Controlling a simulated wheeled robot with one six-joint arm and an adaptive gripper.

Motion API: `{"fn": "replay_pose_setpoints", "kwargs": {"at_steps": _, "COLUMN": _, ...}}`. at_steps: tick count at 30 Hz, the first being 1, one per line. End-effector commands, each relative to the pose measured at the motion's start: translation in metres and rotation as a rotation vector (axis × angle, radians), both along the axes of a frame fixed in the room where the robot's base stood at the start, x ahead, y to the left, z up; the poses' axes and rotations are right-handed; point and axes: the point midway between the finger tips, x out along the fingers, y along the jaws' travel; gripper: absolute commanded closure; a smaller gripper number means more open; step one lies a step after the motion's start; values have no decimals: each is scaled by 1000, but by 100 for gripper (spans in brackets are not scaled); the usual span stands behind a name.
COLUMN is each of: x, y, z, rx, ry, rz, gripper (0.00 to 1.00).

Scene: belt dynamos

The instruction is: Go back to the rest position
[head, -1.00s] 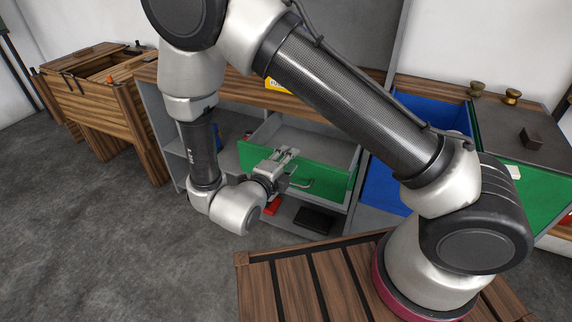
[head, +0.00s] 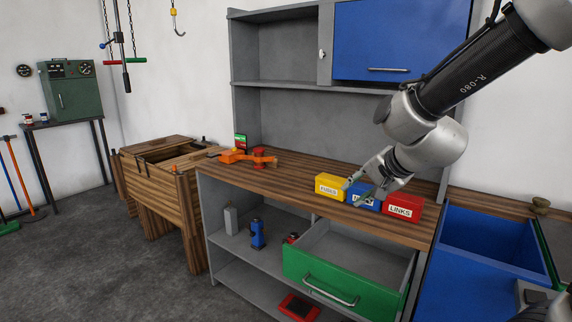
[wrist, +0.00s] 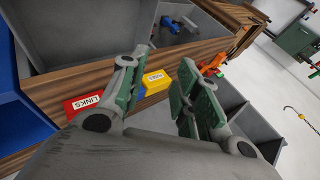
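My arm reaches in from the upper right in the head view.
A yellow FUSES box (head: 330,186), a blue box (head: 362,203) and a red LINKS box (head: 402,209) stand in a row on the worktop (head: 285,179). The green drawer (head: 340,283) below is pulled open. An orange tool (head: 240,156) lies at left. A blue cabinet (head: 400,40) hangs above.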

Motion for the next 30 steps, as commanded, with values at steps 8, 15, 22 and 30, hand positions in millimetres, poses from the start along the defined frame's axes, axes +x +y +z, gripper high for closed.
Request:
{"fn": "replay_pose_setpoints", "kwargs": {"at_steps": 8, "x": -139, "y": -126, "z": 42, "rx": -479, "ry": 67, "rz": 421, "gripper": 68}}
{"fn": "replay_pose_setpoints", "kwargs": {"at_steps": 15, "x": -214, "y": -181, "z": 47, "rx": -692, "ry": 182, "rz": 554, "gripper": 68}}
{"fn": "replay_pose_setpoints", "kwargs": {"at_steps": 22, "x": -221, "y": -186, "z": 47, "rx": -711, "ry": 200, "rz": 568, "gripper": 68}}
{"fn": "replay_pose_setpoints", "kwargs": {"at_steps": 30, "x": -220, "y": -186, "z": 47, "rx": -708, "ry": 198, "rz": 566, "gripper": 68}}
